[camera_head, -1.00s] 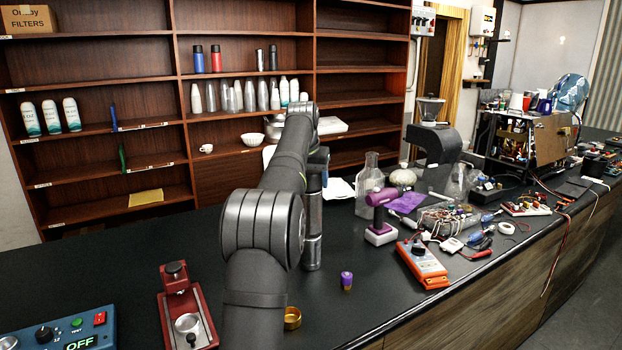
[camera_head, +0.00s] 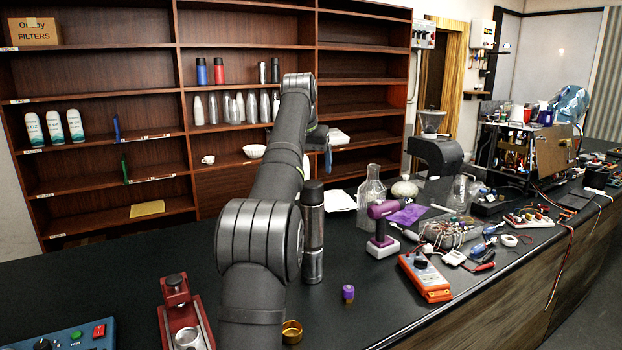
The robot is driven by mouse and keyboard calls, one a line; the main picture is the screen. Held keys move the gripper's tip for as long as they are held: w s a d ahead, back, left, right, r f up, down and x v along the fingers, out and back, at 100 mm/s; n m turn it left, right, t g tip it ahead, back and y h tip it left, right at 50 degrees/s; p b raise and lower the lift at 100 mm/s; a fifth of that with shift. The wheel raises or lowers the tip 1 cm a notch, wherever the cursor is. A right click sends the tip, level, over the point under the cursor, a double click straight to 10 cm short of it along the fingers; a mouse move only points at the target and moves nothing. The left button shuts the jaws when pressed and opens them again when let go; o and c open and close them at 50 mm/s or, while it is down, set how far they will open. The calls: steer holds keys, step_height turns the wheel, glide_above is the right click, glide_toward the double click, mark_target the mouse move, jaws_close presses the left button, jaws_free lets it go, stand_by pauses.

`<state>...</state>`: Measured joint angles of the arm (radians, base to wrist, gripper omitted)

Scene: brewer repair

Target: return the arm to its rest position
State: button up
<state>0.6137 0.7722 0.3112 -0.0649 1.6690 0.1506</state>
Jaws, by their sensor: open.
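My arm (camera_head: 270,190) rises from the bottom middle of the head view and reaches away toward the shelves. My gripper (camera_head: 326,158) shows only in small part at the far end, right of the forearm. It is open, and I see nothing held in it. Most of it is hidden behind the arm. A dark-topped metal flask (camera_head: 313,245) stands upright on the counter just right of my arm. The gripper is above and beyond the flask's top, apart from it in the picture.
The counter left of my arm is mostly clear.

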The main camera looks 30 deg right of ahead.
mark_target(313, 181)
steer(key=shift+v, duration=0.95)
steer(key=x, duration=1.2)
steer(key=shift+f, duration=0.35)
step_height(313, 181, up, 3)
steer(key=shift+f, duration=0.25)
steer(key=shift+r, duration=0.5)
